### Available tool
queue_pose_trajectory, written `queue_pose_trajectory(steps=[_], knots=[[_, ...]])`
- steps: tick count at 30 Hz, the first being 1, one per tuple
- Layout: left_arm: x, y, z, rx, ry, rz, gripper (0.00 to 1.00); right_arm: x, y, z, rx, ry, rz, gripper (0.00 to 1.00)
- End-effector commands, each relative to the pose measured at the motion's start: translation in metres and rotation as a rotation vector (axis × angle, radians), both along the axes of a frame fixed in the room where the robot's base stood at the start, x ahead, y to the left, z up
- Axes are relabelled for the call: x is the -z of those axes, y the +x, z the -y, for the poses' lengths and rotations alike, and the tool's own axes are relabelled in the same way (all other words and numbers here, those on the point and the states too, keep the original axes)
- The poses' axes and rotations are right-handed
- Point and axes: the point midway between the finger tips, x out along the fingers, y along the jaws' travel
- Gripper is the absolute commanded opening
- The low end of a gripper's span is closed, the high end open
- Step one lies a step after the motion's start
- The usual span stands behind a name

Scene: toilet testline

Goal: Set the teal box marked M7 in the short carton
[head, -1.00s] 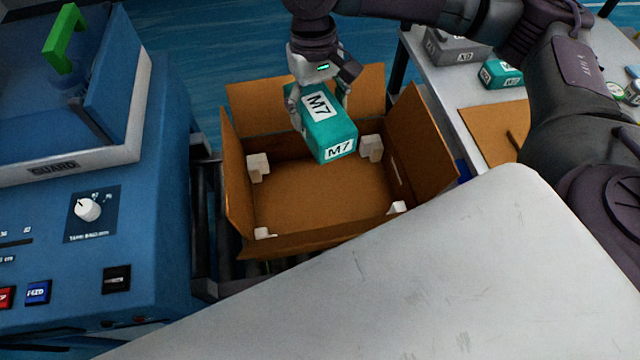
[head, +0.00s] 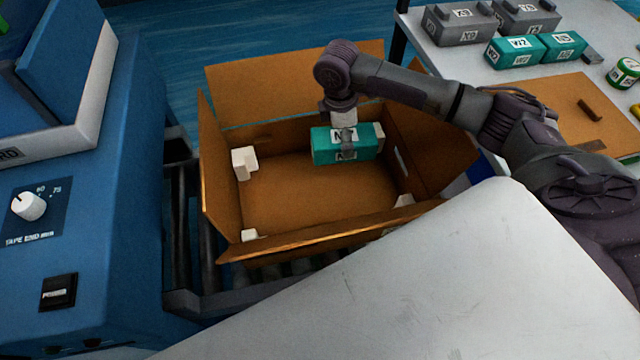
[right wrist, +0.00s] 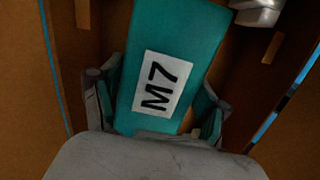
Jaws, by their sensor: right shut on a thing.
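The teal box marked M7 (head: 326,150) is inside the short carton (head: 292,240), toward its back right part. Its M7 label is large in the right wrist view (right wrist: 162,85). My right gripper (head: 347,143) reaches down from above and is shut on the box, with a finger on either side of it (right wrist: 160,115). The finger covers part of the label in the head view. I cannot tell whether the box touches the carton floor. The carton's flaps stand open, and white corner blocks (head: 244,163) sit inside it. My left gripper is out of view.
The carton stands on a roller conveyor (head: 182,240) beside a blue machine (head: 125,200). At the right, a table holds grey boxes (head: 458,22), other teal boxes (head: 515,52), a can (head: 624,73) and a flat cardboard piece (head: 565,105). The carton's left floor is clear.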

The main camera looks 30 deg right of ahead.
Motion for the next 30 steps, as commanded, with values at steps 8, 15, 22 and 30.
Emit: queue_pose_trajectory(steps=[8,15,22,30], knots=[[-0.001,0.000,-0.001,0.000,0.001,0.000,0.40,0.022,-0.004,0.002,-0.119,0.005,0.001,0.26],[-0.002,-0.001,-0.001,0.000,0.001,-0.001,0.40,0.054,-0.006,-0.053,-0.121,0.006,0.000,0.26],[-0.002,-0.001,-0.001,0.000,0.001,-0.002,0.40,0.078,-0.008,-0.093,-0.117,0.004,0.001,0.26],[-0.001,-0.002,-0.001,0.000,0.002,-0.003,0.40,0.095,-0.009,-0.102,-0.114,0.003,0.000,0.26]])
